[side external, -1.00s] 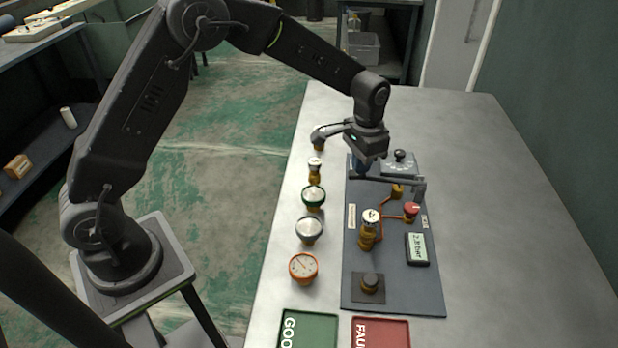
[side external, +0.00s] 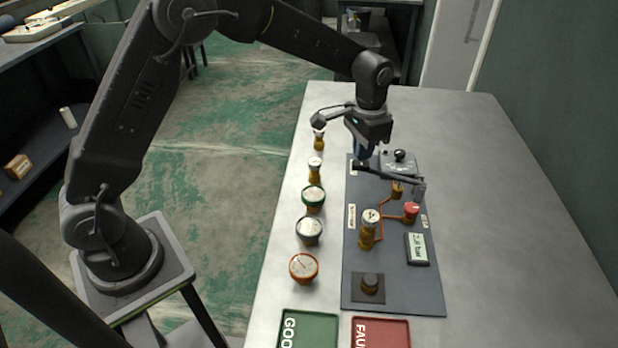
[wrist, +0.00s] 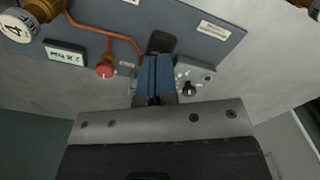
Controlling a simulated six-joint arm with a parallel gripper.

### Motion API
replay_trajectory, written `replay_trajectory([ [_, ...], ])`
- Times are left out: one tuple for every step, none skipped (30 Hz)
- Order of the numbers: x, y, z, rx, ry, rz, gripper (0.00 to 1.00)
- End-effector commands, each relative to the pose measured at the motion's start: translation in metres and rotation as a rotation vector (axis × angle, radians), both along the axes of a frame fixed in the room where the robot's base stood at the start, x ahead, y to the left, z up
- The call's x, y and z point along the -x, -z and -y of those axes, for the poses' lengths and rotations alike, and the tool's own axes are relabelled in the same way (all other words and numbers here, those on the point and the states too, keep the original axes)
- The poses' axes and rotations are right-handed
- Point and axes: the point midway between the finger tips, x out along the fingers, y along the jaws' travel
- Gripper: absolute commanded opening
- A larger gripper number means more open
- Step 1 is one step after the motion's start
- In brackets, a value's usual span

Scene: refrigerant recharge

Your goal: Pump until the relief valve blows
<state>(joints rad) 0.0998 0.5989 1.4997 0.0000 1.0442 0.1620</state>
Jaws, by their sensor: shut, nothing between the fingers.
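My gripper (side external: 360,155) has its blue fingers shut and empty, pointing down at the far end of the dark panel (side external: 400,287). The fingertips are at the left end of the dark pump lever (side external: 390,173); I cannot tell whether they touch it. The lever slopes down to the right. A red-capped fitting (side external: 411,208) joins copper pipe on the panel; I cannot tell if it is the relief valve. A gauge on a brass body (side external: 370,216) stands beside it. The digital display (side external: 417,248) reads in bar, its digits unclear. In the wrist view the shut fingers (wrist: 155,75) meet a dark block.
A grey box with a black knob (side external: 399,158) stands close right of the gripper. Several gauges, including an orange one (side external: 303,267), line the table left of the panel. A green tray (side external: 308,330) and red tray (side external: 381,333) lie in front. The table's right side is clear.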

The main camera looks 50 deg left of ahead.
Motion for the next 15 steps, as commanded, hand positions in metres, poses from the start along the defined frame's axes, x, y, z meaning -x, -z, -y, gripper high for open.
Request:
replay_trajectory([
  [0.0, 0.004, 0.0, 0.0, 0.0, -0.001, 0.0],
  [0.0, 0.007, 0.0, 0.0, 0.0, -0.001, 0.0],
  [0.0, 0.01, 0.0, 0.0, 0.0, -0.001, 0.0],
  [0.0, 0.012, 0.0, 0.0, 0.0, -0.001, 0.0],
  [0.0, 0.014, 0.0, 0.0, 0.0, -0.001, 0.0],
  [0.0, 0.016, 0.0, 0.0, 0.0, 0.0, 0.0],
  [0.0, 0.017, 0.0, 0.0, 0.0, 0.0, 0.0],
  [0.0, 0.016, 0.0, 0.001, 0.0, 0.002, 0.0],
  [0.0, 0.016, 0.0, 0.0, 0.0, 0.001, 0.0],
  [0.0, 0.017, 0.0, 0.0, 0.0, 0.001, 0.0],
  [0.0, 0.017, 0.0, 0.0, 0.0, 0.001, 0.0],
  [0.0, 0.019, 0.0, 0.0, 0.0, 0.0, 0.0],
  [0.0, 0.02, 0.0, 0.0, 0.0, 0.0, 0.0],
  [0.0, 0.022, 0.0, 0.0, 0.0, 0.0, 0.0],
  [0.0, 0.024, 0.0, 0.0, 0.0, -0.001, 0.0],
])
